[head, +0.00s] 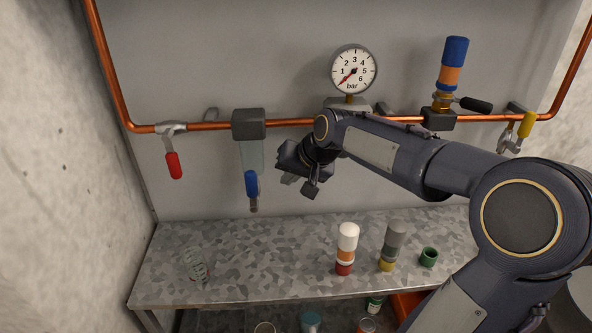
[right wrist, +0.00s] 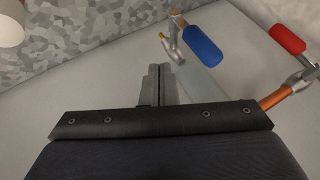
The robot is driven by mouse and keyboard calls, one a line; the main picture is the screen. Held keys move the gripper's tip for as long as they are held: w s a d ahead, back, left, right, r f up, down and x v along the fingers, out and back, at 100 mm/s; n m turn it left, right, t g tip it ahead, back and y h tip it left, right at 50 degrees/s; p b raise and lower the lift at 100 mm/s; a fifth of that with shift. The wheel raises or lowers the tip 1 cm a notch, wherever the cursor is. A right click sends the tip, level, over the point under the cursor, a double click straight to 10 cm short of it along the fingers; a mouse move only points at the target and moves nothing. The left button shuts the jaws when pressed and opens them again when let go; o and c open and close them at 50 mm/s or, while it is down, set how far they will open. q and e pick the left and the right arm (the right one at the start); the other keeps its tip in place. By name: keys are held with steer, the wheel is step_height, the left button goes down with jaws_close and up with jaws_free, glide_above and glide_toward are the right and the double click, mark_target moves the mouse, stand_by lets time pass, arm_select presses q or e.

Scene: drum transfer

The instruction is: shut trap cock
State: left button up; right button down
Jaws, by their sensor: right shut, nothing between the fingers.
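The trap is a clear bowl (head: 251,155) under a dark block (head: 248,124) on the copper pipe. Its cock, with a blue lever handle (head: 251,184) and a metal outlet (head: 254,205), is at the bowl's lower end. The handle looks roughly in line with the bowl. In the right wrist view the blue handle (right wrist: 203,46) and the metal cock body (right wrist: 173,40) show beyond the fingertips. My right gripper (head: 288,179) is shut and empty, just right of the cock and apart from it; its fingers also show in the wrist view (right wrist: 156,85). My left gripper is out of view.
A red-handled valve (head: 173,165) hangs left of the trap, also in the wrist view (right wrist: 288,39). A gauge (head: 353,71) and a yellow-handled valve (head: 526,125) are to the right.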

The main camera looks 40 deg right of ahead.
mark_target(252, 192)
steer(key=w+a+f+p, duration=0.1)
steer(key=w+a+f, duration=0.1)
steer(key=w+a, duration=0.1)
steer(key=shift+w+a+f, duration=0.15)
steer(key=shift+w+f, duration=0.25)
steer(key=shift+w, duration=0.5)
